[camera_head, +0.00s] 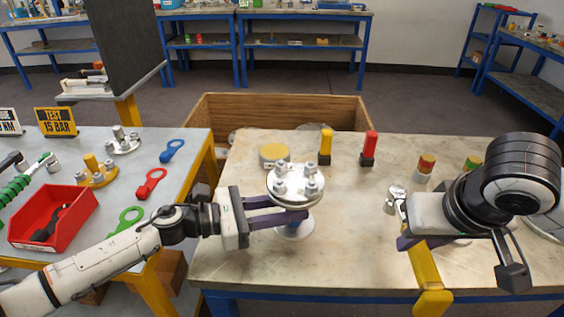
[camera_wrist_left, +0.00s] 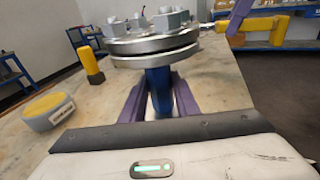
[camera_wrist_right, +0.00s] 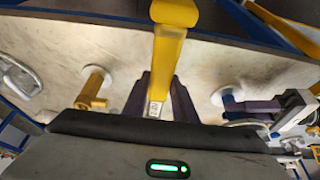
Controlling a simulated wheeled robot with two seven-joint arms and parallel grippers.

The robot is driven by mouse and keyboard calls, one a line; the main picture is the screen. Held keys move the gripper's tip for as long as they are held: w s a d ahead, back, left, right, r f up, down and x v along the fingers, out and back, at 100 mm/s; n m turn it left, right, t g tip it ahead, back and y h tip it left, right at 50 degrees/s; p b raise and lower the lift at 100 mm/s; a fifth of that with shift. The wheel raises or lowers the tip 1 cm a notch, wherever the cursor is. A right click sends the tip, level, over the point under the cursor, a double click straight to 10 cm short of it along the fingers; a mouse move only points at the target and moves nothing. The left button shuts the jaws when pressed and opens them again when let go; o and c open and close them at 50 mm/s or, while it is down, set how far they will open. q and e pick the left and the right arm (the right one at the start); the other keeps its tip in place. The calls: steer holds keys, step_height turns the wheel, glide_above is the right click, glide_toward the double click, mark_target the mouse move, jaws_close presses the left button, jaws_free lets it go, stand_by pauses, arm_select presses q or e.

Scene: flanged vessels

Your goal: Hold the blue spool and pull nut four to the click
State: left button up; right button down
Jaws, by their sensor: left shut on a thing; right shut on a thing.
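The blue spool (camera_wrist_left: 160,92) stands under a round silver flange (camera_head: 295,183) with several nuts on top; I cannot tell which is nut four. My left gripper (camera_head: 303,207) is shut on the spool, its purple fingers on either side below the flange. My right gripper (camera_wrist_right: 160,98) is shut on the yellow handle of a wrench (camera_head: 425,268), which also shows in the right wrist view (camera_wrist_right: 168,50). The wrench's silver head (camera_head: 396,193) is to the right of the flange and looks apart from it in the head view.
A round yellow-and-grey block (camera_head: 274,155), a yellow post (camera_head: 326,143) and a red post (camera_head: 370,145) stand behind the flange. A wooden crate (camera_head: 280,103) is beyond the table. The left table has a red bin (camera_head: 52,216). The bench between flange and wrench is clear.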

steer(key=shift+r, duration=0.1)
stand_by(0.7)
steer(key=w+a+r+n+y, duration=0.1)
steer(key=w+a+r+n, duration=0.15)
steer(key=a+r, duration=0.25)
steer(key=w+a+r+n+g+y, duration=0.1)
steer(key=w+a+r+n, duration=0.1)
steer(key=a+r+n, duration=0.25)
steer(key=w+a+r+n+y, duration=0.1)
steer(key=w+a+r+n, duration=0.1)
steer(key=a+r, duration=0.35)
steer(key=shift+s+d+f, duration=0.15)
steer(key=shift+f, duration=0.9)
steer(key=shift+s+d+f, duration=0.1)
steer(key=shift+d+f, duration=0.05)
steer(key=shift+f, duration=0.85)
steer(key=shift+f, duration=0.1)
steer(key=shift+f, duration=1.15)
